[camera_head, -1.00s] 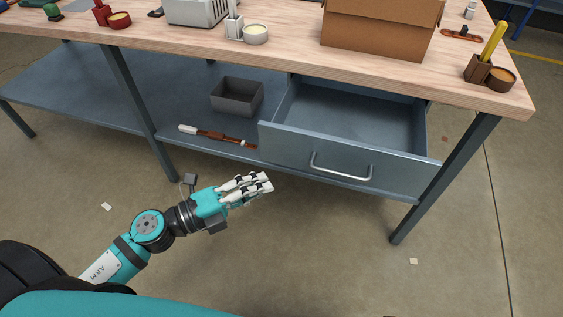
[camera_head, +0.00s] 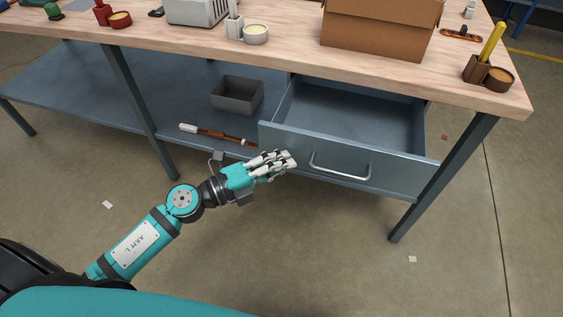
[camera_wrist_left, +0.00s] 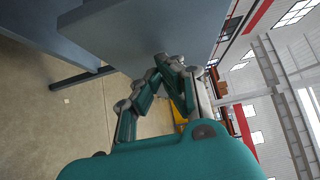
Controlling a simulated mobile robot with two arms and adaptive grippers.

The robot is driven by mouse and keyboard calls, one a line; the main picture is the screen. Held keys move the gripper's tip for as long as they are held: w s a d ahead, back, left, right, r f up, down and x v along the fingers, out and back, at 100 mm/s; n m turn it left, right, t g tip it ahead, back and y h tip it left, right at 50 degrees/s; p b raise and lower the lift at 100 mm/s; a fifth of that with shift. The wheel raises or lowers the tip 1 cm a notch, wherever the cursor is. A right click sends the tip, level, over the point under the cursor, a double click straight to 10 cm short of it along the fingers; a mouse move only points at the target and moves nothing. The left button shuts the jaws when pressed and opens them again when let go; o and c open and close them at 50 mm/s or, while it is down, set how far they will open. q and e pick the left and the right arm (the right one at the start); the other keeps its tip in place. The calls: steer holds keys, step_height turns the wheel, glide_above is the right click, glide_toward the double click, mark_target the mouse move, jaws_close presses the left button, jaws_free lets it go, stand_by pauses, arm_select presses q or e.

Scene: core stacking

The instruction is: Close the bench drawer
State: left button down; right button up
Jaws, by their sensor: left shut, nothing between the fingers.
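The bench drawer (camera_head: 402,173) is blue-grey, pulled open under the right part of the bench, and its inside looks empty. A pale bar handle (camera_head: 341,170) is on its front. My left gripper (camera_head: 291,161) is shut and empty, at the left part of the drawer front, left of the handle. I cannot tell whether the fingertips touch the panel. In the left wrist view the closed fingers (camera_wrist_left: 168,62) point at the grey drawer front (camera_wrist_left: 150,30), very near it. My right gripper is not in view.
The wooden bench top (camera_head: 290,60) carries a cardboard box (camera_head: 380,38), a pale bowl (camera_head: 256,35) and a yellow-handled tool (camera_head: 493,42). On the lower shelf are a dark bin (camera_head: 237,95) and a brown-and-white tool (camera_head: 215,135).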

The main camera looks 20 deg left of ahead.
mark_target(305, 112)
arm_select(q)
steer(key=shift+w, duration=0.35)
steer(key=w+p, duration=0.1)
steer(key=w, duration=0.4)
steer(key=shift+w+r, duration=0.1)
steer(key=shift+r, duration=0.1)
steer(key=w, duration=0.5)
steer(key=shift+w+f, duration=0.1)
steer(key=shift+w, duration=0.1)
steer(key=w+b, duration=0.1)
steer(key=w, duration=0.5)
steer(key=shift+w+f+b, duration=0.1)
steer(key=shift+f+b, duration=0.1)
steer(key=shift+b, duration=0.1)
steer(key=w+b, duration=0.1)
steer(key=w, duration=0.3)
steer(key=shift+w, duration=0.2)
steer(key=shift+r, duration=0.1)
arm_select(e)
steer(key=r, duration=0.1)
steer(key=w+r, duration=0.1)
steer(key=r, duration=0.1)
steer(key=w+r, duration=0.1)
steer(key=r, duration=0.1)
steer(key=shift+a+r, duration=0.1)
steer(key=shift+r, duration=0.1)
arm_select(q)
steer(key=shift+s, duration=0.1)
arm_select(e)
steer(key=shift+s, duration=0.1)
